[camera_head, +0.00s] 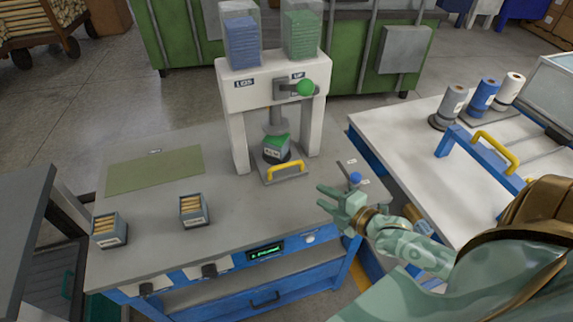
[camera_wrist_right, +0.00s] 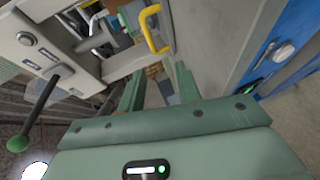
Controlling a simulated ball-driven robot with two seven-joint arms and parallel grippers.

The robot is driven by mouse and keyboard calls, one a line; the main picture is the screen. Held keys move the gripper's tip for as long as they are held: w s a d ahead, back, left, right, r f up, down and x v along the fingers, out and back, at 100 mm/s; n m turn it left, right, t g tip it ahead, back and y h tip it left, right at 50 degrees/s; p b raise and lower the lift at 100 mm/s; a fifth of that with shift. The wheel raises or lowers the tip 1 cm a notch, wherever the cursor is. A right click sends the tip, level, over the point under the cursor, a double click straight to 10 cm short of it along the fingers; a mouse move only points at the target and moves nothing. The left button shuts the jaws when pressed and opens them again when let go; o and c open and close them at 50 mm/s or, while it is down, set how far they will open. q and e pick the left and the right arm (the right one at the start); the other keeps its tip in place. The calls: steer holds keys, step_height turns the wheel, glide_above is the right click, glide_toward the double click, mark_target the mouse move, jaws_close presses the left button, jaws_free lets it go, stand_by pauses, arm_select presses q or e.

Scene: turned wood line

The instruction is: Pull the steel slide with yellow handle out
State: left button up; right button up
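The steel slide (camera_head: 296,176) sits at the foot of the white press, with its yellow handle (camera_head: 286,167) at the front. My left gripper is not in view.
The white press (camera_head: 268,92) has a green-knobbed lever (camera_head: 305,87). A blue knob (camera_head: 355,178) stands on the bench right of the slide. Two small boxes (camera_head: 193,211) (camera_head: 109,231) stand front left. The bench in front of the handle is clear. Another blue frame with a yellow handle (camera_head: 497,150) is right.

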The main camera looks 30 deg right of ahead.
mark_target(288, 164)
steer(key=shift+w+d+r+t, duration=0.2)
steer(key=shift+d, duration=0.2)
steer(key=shift+w+d+r+t, duration=0.15)
steer(key=shift+w+d+t, duration=0.05)
steer(key=shift+d, duration=0.2)
steer(key=shift+w, duration=0.4)
steer(key=b+x, duration=0.4)
steer(key=x, duration=1.1)
steer(key=shift+w+a, duration=0.1)
steer(key=shift+a, duration=0.05)
jaws_close()
